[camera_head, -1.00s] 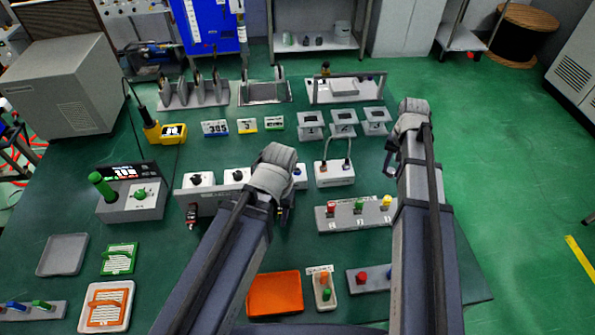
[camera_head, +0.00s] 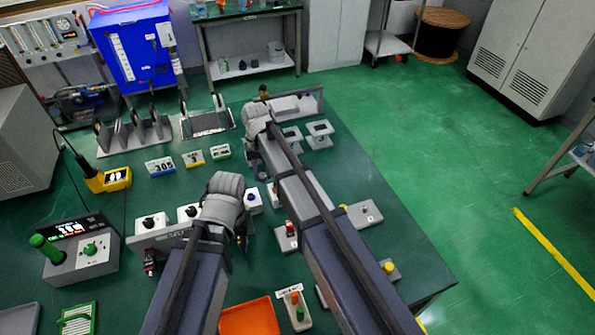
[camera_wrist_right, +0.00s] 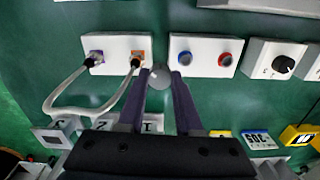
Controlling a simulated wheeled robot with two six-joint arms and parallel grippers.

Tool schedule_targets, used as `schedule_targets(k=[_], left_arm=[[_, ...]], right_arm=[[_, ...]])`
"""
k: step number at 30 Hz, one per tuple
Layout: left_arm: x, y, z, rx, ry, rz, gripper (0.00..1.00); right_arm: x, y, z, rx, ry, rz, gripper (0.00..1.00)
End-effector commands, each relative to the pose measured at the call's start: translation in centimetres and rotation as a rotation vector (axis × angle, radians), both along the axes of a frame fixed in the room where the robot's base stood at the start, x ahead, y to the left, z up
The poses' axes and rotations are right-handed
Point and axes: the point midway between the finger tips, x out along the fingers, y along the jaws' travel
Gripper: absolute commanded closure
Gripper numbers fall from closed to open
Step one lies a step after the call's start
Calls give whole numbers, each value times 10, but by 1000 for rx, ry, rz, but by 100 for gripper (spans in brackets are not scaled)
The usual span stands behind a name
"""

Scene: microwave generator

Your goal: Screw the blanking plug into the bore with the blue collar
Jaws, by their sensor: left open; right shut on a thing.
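In the right wrist view, the blue-collared bore (camera_wrist_right: 184,58) is in a white block (camera_wrist_right: 206,56), beside a red-collared bore (camera_wrist_right: 225,60). My right gripper (camera_wrist_right: 160,82) is shut on a grey round piece, which I take to be the blanking plug (camera_wrist_right: 159,77). The plug is just left of the blue collar and apart from it. In the head view, the white block (camera_head: 253,203) shows partly behind my left wrist. My right gripper's fingers are mostly hidden by its arm there. My left gripper (camera_head: 242,238) is open, near the front of the control row; its fingers are partly hidden.
A white block with a looped hose (camera_wrist_right: 115,52) stands left of the bore block in the wrist view. A dark knob module (camera_wrist_right: 284,64) is on its other side. An orange tray (camera_head: 250,317) lies at the table's front. The table's right side (camera_head: 400,235) has bare room.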

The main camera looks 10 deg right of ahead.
Motion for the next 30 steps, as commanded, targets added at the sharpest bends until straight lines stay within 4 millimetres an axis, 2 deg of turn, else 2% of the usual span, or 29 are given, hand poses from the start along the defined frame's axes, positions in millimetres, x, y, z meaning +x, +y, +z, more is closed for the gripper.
schedule_targets(k=[1,3,8,22,30], left_arm=[[0,0,1,0,0,0,50],[0,0,1,0,0,0,50],[0,0,2,0,0,0,50],[0,0,0,0,0,0,50],[0,0,-11,0,0,0,50]], right_arm=[[2,15,1,0,0,27,100],[2,30,1,0,0,54,100],[2,47,1,0,0,88,100],[1,49,0,0,0,92,100],[1,49,-11,0,0,92,100]])
